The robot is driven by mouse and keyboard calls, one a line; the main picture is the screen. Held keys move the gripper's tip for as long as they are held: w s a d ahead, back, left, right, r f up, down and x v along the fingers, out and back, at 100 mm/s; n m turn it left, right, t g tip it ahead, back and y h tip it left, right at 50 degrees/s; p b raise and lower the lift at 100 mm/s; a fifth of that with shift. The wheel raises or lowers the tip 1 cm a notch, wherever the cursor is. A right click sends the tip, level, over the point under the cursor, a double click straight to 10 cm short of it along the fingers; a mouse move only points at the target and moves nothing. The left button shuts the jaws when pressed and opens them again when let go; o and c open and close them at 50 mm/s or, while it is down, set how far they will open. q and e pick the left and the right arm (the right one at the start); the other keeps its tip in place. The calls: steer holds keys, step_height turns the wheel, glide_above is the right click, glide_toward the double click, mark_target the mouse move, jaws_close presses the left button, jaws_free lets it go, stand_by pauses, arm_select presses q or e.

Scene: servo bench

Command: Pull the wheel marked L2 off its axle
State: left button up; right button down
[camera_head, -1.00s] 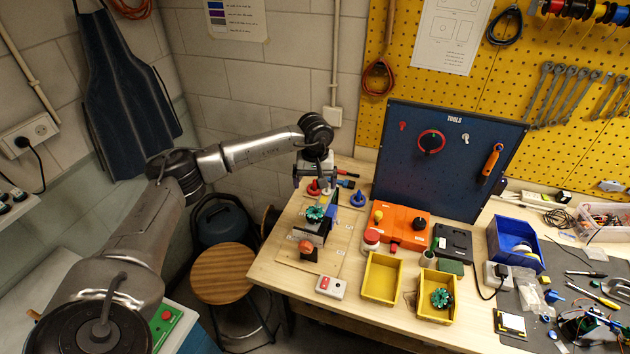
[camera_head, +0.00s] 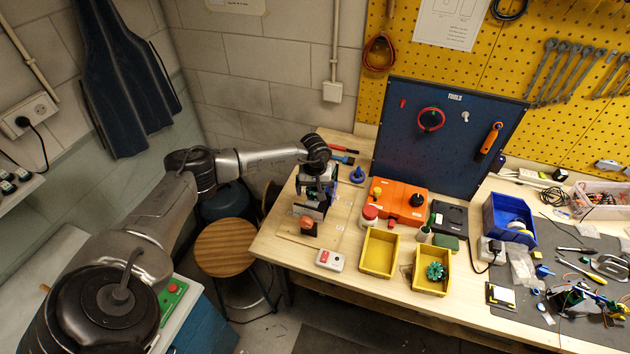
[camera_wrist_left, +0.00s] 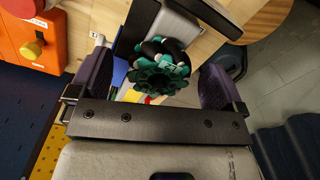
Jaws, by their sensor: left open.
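A green wheel with black rollers (camera_wrist_left: 160,72) is mounted on a grey and black part in the left wrist view. I cannot read whether its marking is L2. My left gripper (camera_wrist_left: 155,62) is open, with one purple-grey finger on each side of the wheel and a gap visible on both sides. In the head view my left gripper (camera_head: 317,187) is over the stand on the wooden board (camera_head: 292,225) and hides most of this wheel. My right gripper is not in view.
A similar green wheel (camera_head: 436,271) lies in the right yellow bin (camera_head: 420,285); the left yellow bin (camera_head: 380,252) looks empty. An orange box (camera_head: 399,199), a blue cone-like piece (camera_head: 357,175) and a white box with a red top (camera_head: 329,260) stand around the board.

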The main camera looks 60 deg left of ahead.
arm_select(q)
steer(key=shift+f, duration=0.35)
steer(key=shift+c, duration=0.4)
steer(key=c, duration=1)
